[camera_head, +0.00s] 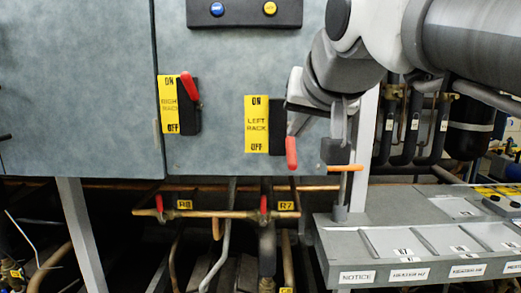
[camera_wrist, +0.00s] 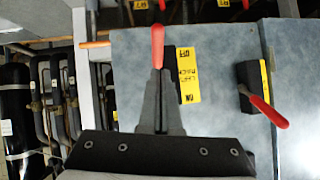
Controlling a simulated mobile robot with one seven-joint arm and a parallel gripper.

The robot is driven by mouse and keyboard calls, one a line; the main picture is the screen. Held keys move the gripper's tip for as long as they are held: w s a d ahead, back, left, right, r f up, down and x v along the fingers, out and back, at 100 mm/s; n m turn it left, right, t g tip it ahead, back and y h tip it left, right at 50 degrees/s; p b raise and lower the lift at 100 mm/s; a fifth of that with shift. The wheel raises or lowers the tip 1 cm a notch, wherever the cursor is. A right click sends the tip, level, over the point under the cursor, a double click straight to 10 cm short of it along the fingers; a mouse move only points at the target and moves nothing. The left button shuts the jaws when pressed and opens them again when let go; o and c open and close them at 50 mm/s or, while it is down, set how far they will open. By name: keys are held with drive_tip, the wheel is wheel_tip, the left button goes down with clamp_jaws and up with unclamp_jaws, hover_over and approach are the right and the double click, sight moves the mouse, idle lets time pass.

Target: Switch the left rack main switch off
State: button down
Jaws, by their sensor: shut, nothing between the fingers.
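The left rack main switch (camera_head: 277,126) is a black block beside a yellow "LEFT RACK" label (camera_head: 257,124) on the grey cabinet. Its red handle (camera_head: 291,153) points down, toward the OFF end of the label. In the upside-down wrist view the red handle (camera_wrist: 158,45) extends beyond my fingertips, toward OFF on the label (camera_wrist: 188,75). My gripper (camera_head: 294,124) is shut and empty, right in front of the switch. In the wrist view my gripper (camera_wrist: 159,74) covers the handle's lower part and most of the switch body. I cannot tell whether the fingers touch the handle.
The right rack switch (camera_head: 189,106) is left of it, its red handle up toward ON. A panel with blue and yellow buttons (camera_head: 245,10) is above. Copper pipes with red valves (camera_head: 263,205) run below. A grey labelled ledge (camera_head: 380,240) juts out lower right.

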sight(295, 158)
drive_tip(key=shift+s+f+t+b, duration=0.15)
drive_tip(key=shift+f+t+b, duration=1.25)
drive_tip(key=shift+b, duration=1.5)
drive_tip(key=shift+f+b, duration=0.7)
drive_tip(key=shift+b, duration=0.5)
drive_tip(key=shift+f+g, duration=0.3)
drive_tip(key=shift+f, duration=0.05)
